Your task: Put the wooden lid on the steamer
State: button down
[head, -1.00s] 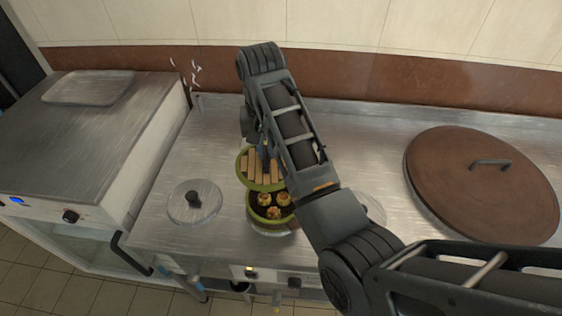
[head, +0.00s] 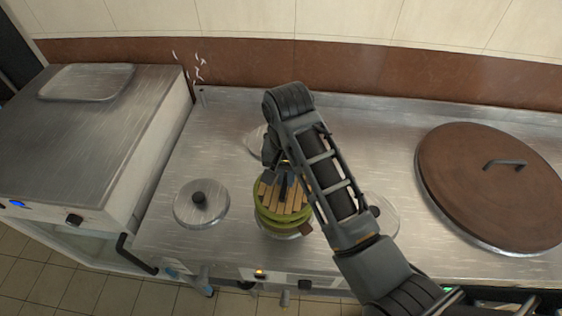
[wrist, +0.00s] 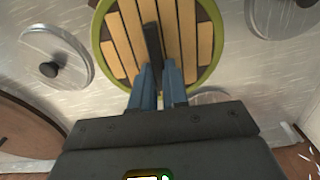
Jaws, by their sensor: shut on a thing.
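The wooden lid (head: 284,196), slatted with a green rim, is over the round green steamer (head: 283,222) in the head view and hides the dumplings in it. The lid also fills the upper middle of the wrist view (wrist: 176,40). My gripper (head: 284,180) is shut on the lid's dark upright handle; its blue fingers (wrist: 158,85) show on the handle in the wrist view. The lid looks close over the steamer's rim, but I cannot tell whether it rests on it.
A round metal lid with a black knob (head: 201,204) lies left of the steamer. Another metal lid (head: 378,217) lies right, partly behind my arm. A large brown lid (head: 490,180) covers the right side. A steel box unit (head: 95,130) stands left.

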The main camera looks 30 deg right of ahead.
jog(key=shift+f, duration=0.8)
jog(key=shift+f, duration=0.55)
dwell(0.9)
jog(key=c, duration=1.4)
grip_release()
